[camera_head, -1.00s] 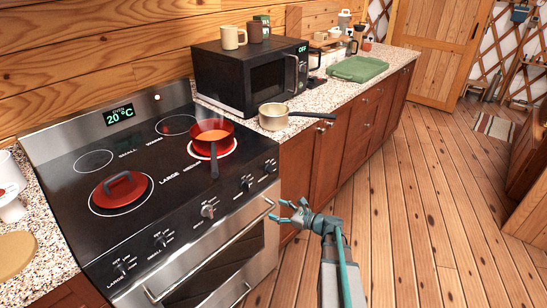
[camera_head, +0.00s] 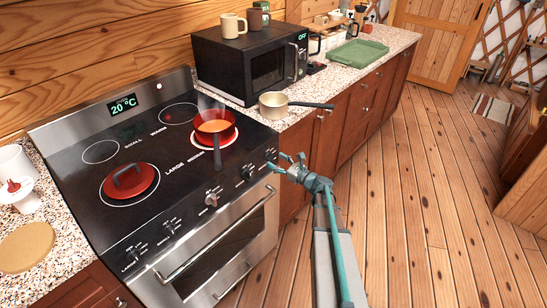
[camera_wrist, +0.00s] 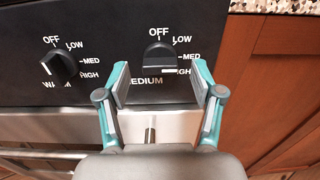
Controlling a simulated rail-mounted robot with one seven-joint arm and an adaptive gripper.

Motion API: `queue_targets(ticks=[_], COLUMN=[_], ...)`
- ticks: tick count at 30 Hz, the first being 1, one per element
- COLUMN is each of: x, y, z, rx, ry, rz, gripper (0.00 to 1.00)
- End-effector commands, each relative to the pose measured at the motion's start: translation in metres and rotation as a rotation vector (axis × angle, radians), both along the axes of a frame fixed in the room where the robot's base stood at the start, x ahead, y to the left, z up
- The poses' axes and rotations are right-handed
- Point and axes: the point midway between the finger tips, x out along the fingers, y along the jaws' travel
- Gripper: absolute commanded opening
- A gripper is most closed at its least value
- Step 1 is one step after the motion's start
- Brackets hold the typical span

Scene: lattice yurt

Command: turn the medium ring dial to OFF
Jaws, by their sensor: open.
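The medium ring dial is a black knob (camera_wrist: 159,57) on the stove's front panel, in the wrist view. OFF is printed above it, with LOW, MED and HIGH down its right side. A white mark shows on its lower right, near HIGH. The MEDIUM label below is partly covered by a finger. My gripper (camera_wrist: 163,84) is open, its fingers reaching toward the dial from below, one on each side; contact cannot be told. In the head view my gripper (camera_head: 286,161) is at the panel's right end, hiding part of that dial.
The warm dial (camera_wrist: 62,68) is close to the left. The oven handle (camera_head: 215,238) runs below the panel. A red pan (camera_head: 215,130) with orange contents sits on a glowing ring. A beige saucepan (camera_head: 272,105) stands on the counter, its handle pointing right.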

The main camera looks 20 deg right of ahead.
Motion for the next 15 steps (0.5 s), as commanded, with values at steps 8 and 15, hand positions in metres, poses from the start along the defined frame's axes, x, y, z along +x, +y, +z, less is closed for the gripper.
queue_targets(ticks=[8, 15], x=[0.021, 0.022], y=[0.009, 0.009], z=[0.0, 0.0], rx=[0.001, 0.0], ry=[0.0, 0.0], rz=[0.001, 0.0], gripper=[0.67, 0.67])
